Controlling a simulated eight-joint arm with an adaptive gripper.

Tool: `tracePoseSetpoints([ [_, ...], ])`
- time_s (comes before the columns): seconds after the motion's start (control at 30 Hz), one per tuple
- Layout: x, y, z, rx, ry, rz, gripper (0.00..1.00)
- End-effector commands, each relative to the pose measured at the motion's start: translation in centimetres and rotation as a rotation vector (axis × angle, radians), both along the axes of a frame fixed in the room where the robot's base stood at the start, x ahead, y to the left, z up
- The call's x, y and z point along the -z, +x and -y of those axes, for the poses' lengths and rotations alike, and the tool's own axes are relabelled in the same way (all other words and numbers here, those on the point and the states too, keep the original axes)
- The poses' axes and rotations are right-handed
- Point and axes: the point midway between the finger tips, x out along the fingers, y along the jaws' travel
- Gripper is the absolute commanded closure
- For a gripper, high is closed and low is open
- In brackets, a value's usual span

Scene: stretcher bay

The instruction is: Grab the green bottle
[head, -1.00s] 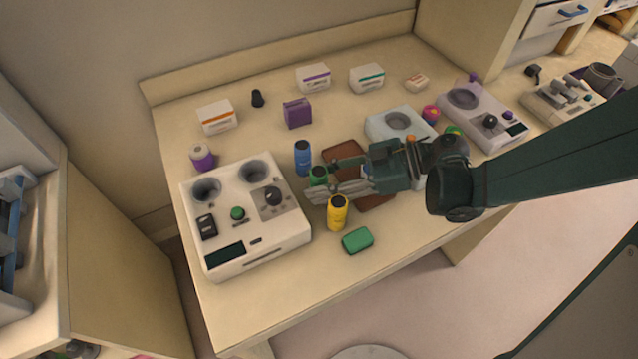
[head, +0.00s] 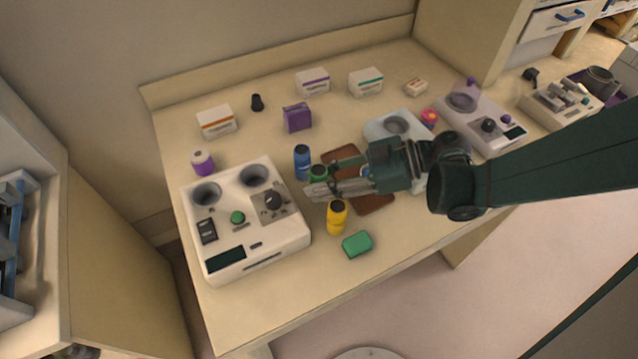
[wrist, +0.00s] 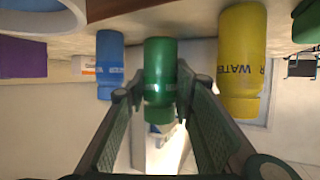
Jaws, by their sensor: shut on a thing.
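The green bottle (wrist: 160,75) stands between the two fingers of my gripper (wrist: 158,95) in the wrist view. The fingers are shut on its sides. In the head view, the green bottle (head: 318,173) shows only in part, at the tip of my gripper (head: 325,178), with a finger covering its lower part. A blue bottle (head: 302,160) stands just behind it, and a yellow bottle (head: 336,215) stands just in front. In the wrist view the blue bottle (wrist: 110,62) is left of the green one and the yellow bottle (wrist: 242,60) is right.
A white machine (head: 285,238) with two round wells stands close at left. A green block (head: 357,244) lies near the table's front edge. A brown tray (head: 375,203) is under my gripper. Boxes (head: 313,81) stand at the back. The front right of the table (head: 430,225) is bare.

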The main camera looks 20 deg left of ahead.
Motion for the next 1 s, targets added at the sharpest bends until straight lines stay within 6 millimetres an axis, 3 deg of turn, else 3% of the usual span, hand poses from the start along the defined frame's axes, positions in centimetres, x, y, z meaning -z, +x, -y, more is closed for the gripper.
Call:
tracePoseSetpoints([
  [0.5, -6.5, 0.0, 0.0, 0.000, 0.000, 0.000, 0.89],
  [0.7, -7.7, 0.0, 0.0, 0.000, 0.000, 0.000, 0.89],
  [1.0, -7.9, 0.0, 0.0, 0.000, 0.000, 0.000, 0.89],
])
